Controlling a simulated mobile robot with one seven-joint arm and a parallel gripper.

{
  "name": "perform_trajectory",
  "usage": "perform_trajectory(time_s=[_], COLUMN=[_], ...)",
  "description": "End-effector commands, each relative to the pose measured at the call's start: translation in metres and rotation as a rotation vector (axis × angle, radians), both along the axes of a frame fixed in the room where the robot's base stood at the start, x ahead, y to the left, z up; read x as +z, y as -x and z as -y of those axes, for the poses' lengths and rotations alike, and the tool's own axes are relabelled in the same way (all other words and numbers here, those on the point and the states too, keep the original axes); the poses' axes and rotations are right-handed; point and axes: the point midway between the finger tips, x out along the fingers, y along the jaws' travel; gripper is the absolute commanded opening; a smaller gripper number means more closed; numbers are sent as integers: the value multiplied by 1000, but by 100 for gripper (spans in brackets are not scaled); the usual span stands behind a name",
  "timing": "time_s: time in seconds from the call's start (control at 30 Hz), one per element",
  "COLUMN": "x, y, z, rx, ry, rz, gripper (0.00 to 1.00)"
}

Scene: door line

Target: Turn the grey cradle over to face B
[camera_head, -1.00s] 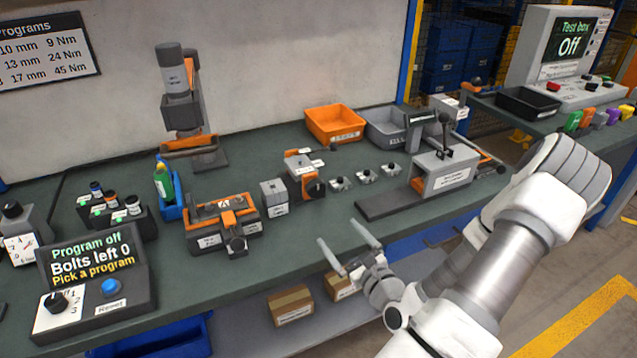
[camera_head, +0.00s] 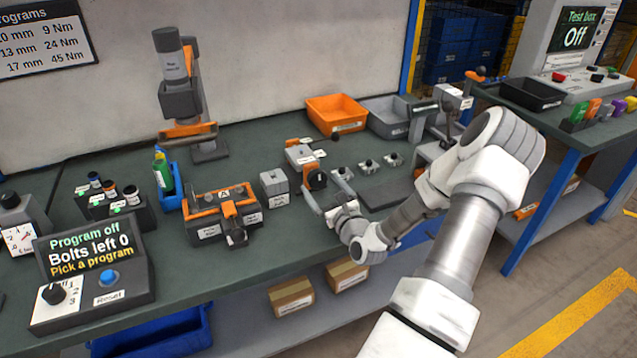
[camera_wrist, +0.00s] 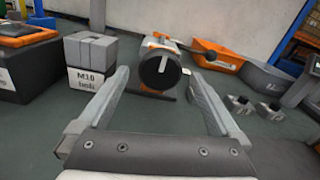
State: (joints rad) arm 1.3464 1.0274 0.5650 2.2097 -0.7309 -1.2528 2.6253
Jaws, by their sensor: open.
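The grey cradle (camera_head: 222,212) sits on the bench left of centre, a dark grey block with orange parts on top. A label with the letter A faces up on it, and a handle-like piece sticks out at its front. Its edge also shows at the far left of the wrist view (camera_wrist: 22,72). My gripper (camera_head: 320,183) is open and empty over the bench's front part, to the right of the cradle and apart from it. In the wrist view the spread fingers (camera_wrist: 158,74) point toward a grey and orange device with a round black knob (camera_wrist: 160,72).
A grey M10 bolts box (camera_head: 275,190) stands between the cradle and my gripper. A blue holder with a green bottle (camera_head: 163,175) is left of the cradle. Small metal parts (camera_head: 368,167) lie right of the knob device. Orange (camera_head: 336,112) and grey bins are behind.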

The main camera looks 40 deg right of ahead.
Motion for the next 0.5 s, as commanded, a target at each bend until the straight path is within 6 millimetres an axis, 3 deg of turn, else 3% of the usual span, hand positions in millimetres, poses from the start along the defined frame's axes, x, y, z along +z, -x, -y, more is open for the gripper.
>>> perform_trajectory(time_s=[0.2, 0.5], x=[-1, 0], y=[-23, -27], z=[5, 7], rx=[2, 1], ry=[0, 0], rz=[-1, -1], gripper=[99, 99])
